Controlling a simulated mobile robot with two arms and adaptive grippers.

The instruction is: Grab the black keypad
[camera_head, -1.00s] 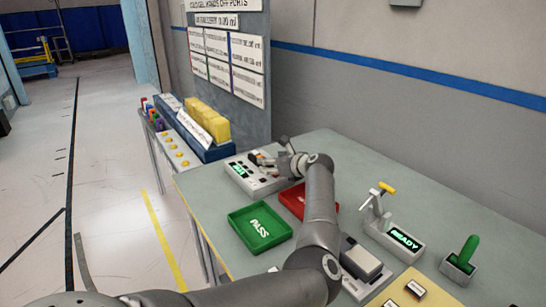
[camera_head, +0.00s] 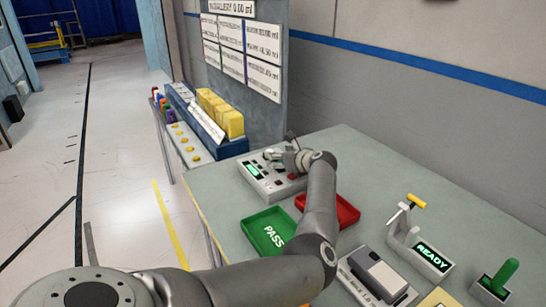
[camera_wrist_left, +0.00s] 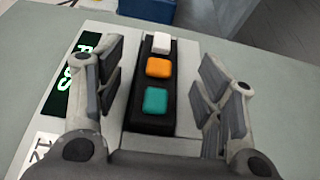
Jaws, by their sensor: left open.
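The black keypad (camera_wrist_left: 155,85) is a slim block with a white, an orange and a teal button. It sits on a light grey device (camera_head: 265,182) with a green-lit display, at the far end of the bench. My left gripper (camera_wrist_left: 165,84) is open. In the left wrist view its fingers stand on either side of the keypad, with visible gaps. In the head view the left gripper (camera_head: 284,158) is over the device's far part and hides much of the keypad. My right gripper is not in view.
A green PASS tray (camera_head: 256,232) and a red tray (camera_head: 346,211) stand in front of the device. A READY clamp fixture (camera_head: 425,258) and a grey boxed unit (camera_head: 378,278) are to the right. A rack with yellow bins (camera_head: 218,118) stands at left, beyond the bench edge.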

